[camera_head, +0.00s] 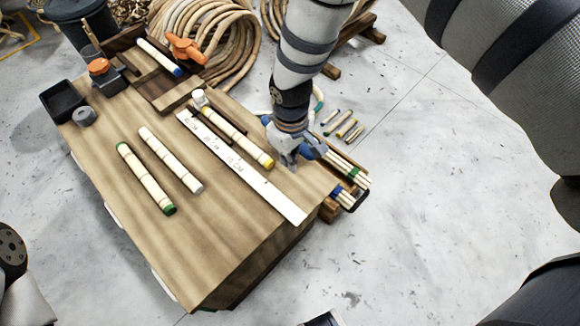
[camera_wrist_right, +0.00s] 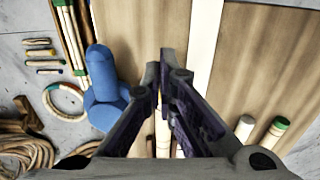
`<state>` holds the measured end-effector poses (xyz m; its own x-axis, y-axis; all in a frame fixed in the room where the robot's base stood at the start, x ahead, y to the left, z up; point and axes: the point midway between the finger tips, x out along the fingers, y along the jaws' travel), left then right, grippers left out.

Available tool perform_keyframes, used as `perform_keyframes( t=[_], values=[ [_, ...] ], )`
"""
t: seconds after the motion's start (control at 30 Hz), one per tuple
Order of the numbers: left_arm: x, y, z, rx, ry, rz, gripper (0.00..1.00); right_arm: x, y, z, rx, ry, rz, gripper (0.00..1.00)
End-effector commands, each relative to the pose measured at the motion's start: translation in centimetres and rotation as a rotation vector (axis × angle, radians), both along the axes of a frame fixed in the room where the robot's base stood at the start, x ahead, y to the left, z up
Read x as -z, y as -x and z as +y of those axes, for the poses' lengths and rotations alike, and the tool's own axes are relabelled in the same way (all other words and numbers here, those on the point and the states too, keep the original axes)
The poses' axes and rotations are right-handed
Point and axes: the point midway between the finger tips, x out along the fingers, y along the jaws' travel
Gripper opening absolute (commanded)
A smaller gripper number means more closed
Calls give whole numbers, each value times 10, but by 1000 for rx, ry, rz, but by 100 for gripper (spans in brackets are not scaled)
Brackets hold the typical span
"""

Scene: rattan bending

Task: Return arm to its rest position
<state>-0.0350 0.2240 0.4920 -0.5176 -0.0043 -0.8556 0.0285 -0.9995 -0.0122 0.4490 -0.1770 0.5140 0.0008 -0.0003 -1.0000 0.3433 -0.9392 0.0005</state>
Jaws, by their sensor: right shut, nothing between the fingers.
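My right arm reaches down from the top in the head view. Its gripper (camera_head: 290,163) is over the right end of the wooden workbench (camera_head: 235,250), near the white marked strip (camera_head: 245,168). In the right wrist view the gripper's fingertips (camera_wrist_right: 165,62) are together with nothing between them. A rounded blue object (camera_wrist_right: 102,88) is close beside the fingers there. Whether the fingertips touch the bench cannot be told. My left gripper is not in view.
Light rattan pieces with green (camera_head: 146,180), white (camera_head: 170,160) and yellow (camera_head: 240,150) ends lie on the bench. A holder with bundled sticks (camera_head: 345,168) is at its right edge. Rattan coils (camera_head: 225,50) lie behind. The floor to the right is mostly clear.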

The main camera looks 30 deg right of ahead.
Motion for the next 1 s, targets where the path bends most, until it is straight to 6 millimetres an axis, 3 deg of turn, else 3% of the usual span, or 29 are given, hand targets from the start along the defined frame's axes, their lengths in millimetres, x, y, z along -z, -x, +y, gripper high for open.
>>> perform_keyframes(
  t=[0.1,0.33,0.43,0.47,0.57,0.6,0.7,0.8,0.9,1.0],
  values=[
    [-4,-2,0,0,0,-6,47,-22,0,0,0,0,-1,0],
    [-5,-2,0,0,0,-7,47,-31,2,0,0,0,3,0],
    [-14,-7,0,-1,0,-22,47,-23,28,-1,21,-13,32,0],
    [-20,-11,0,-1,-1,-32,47,-20,46,-2,37,-20,50,0],
    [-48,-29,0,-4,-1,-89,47,-15,131,-8,116,-44,117,0],
    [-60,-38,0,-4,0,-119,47,-19,169,-11,156,-49,140,0],
    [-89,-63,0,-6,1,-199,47,-43,256,-22,253,-38,179,0],
    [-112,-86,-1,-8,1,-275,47,-75,320,-32,326,-11,193,0],
    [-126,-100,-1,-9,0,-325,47,-98,360,-41,370,17,199,0],
    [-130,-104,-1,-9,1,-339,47,-107,379,-45,388,33,206,0]
  ],
)
